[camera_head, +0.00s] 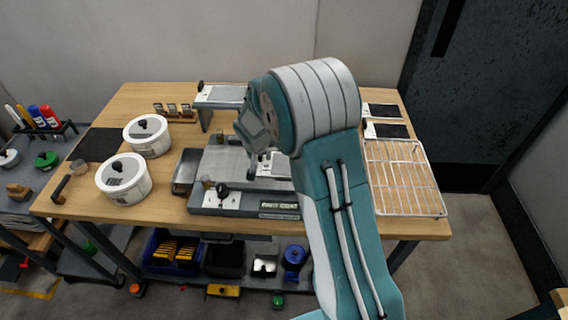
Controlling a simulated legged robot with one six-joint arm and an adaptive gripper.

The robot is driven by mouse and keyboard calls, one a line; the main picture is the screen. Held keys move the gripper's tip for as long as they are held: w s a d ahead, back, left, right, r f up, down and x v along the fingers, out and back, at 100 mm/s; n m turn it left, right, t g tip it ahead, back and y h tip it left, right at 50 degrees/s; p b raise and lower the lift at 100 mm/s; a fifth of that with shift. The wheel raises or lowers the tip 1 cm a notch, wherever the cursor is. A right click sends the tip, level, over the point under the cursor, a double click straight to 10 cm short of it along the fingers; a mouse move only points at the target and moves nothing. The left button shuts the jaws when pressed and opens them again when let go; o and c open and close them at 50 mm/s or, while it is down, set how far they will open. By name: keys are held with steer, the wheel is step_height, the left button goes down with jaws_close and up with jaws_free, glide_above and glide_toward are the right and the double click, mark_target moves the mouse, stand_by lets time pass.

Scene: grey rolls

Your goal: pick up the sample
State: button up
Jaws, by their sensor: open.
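No single thing can be told for sure as the sample. Several small upright dark-and-tan pieces (172,108) stand in a row at the back of the wooden bench, left of the middle. A grey machine (228,160) with a flat top stands at the middle of the bench. A white plate with a black knob (222,197) is at its front. My gripper (258,168) hangs over the right part of this machine, open. It is partly hidden by my arm, and what lies right under it is hidden too.
Two white round tubs (124,180) with black knobs stand at the bench's left. A wire rack (403,178) lies at the right. A raised grey plate (222,95) stands behind the machine. Bare wood (128,103) shows at the back left.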

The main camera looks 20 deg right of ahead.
jaws_close()
stand_by(0.4)
steer(key=shift+w+a+r, duration=0.15)
steer(key=shift+r, duration=0.15)
step_height(320, 180, up, 7)
steer(key=w+a, duration=0.3)
steer(key=a, duration=0.6)
steer(key=w+a, duration=0.4)
steer(key=a, duration=0.5)
steer(key=shift+w+f, duration=0.25)
steer(key=shift+f, duration=0.1)
